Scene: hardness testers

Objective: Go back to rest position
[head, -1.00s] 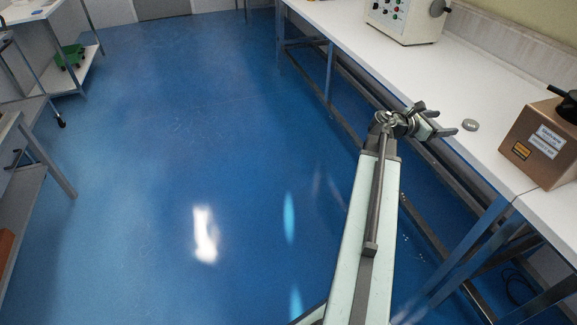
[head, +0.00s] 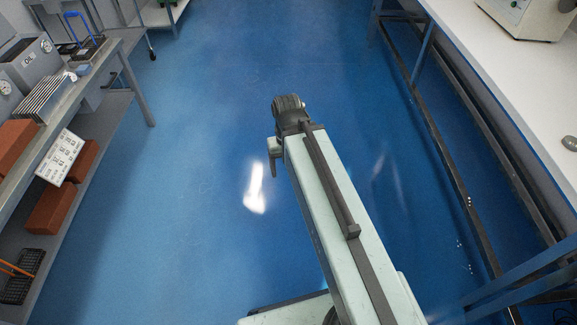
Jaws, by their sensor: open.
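My arm reaches forward from the bottom of the head view, over the blue floor. My gripper (head: 273,158) is at its far end, pointing down and mostly hidden behind the wrist and arm link. Only one pale part with a dark finger shows on the left side of the wrist. The gripper is open. It is over the floor, apart from the benches, and nothing is seen in it.
A white bench (head: 505,75) runs along the right, with a small grey disc (head: 569,143) and a cream machine (head: 527,17). A grey bench (head: 92,72) with instruments stands left, with red-brown boxes (head: 52,207) on its shelf. The blue floor (head: 205,165) between is clear.

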